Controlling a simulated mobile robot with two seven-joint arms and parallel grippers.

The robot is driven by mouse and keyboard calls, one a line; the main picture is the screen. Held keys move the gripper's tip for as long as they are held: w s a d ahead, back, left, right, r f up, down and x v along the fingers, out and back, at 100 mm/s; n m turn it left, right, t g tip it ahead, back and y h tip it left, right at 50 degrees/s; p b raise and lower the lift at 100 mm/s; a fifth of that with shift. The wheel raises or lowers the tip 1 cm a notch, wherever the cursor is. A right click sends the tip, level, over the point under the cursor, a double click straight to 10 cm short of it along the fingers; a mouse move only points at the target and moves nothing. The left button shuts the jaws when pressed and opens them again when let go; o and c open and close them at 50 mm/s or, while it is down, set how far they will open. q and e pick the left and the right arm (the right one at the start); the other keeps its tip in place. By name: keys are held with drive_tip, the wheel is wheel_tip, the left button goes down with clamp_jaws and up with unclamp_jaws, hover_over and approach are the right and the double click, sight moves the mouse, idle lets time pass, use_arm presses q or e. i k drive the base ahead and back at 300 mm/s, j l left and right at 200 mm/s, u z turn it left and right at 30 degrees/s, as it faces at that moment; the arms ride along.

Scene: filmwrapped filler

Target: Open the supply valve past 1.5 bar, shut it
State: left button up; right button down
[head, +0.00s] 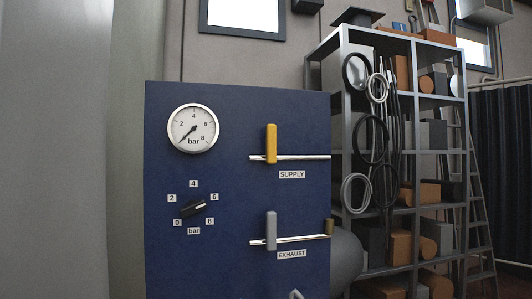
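A dark blue panel (235,190) stands in front of me in the head view. The SUPPLY valve has a yellow handle (271,143) standing upright, across its horizontal silver pipe (312,158). The round white gauge (192,128), marked in bar, is at the panel's upper left. Its needle points to the lower left, at about the zero end, below the 2.
A grey EXHAUST handle (271,231) stands upright across a lower pipe. A black knob (193,209) sits in a ring of bar numbers at left. A loaded metal shelf (409,150) with hanging hoses stands behind at right. Space before the panel looks clear.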

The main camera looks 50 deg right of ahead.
sight(271, 129)
drive_tip(key=z, duration=1.65)
